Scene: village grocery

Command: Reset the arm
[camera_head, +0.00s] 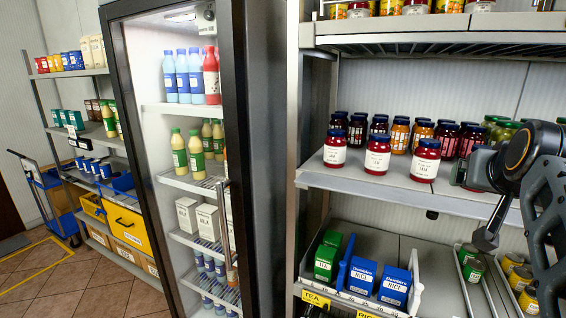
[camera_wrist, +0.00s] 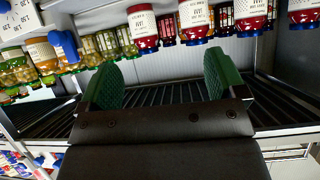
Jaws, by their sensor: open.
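My gripper (camera_wrist: 163,75) is open in the wrist view, with its two green-padded fingers wide apart and nothing between them. Behind the fingers are dark shelf slats (camera_wrist: 150,105) and a pale back panel. In the head view my arm (camera_head: 535,165) is at the right edge, in front of the jar shelf (camera_head: 330,178). I cannot clearly make out the fingers there. Red jam jars (camera_head: 377,155) with dark blue lids stand in a row on that shelf, left of my arm. Jars also show upside down along the top of the wrist view (camera_wrist: 142,25).
Below the jar shelf are green tea boxes (camera_head: 327,258) and blue rice boxes (camera_head: 362,277) in divided bins. Another shelf (camera_head: 430,38) is above. A glass-door fridge (camera_head: 190,160) stands left. A trolley (camera_head: 52,195) and yellow crates (camera_head: 125,222) are farther left, with some open tiled floor (camera_head: 60,275).

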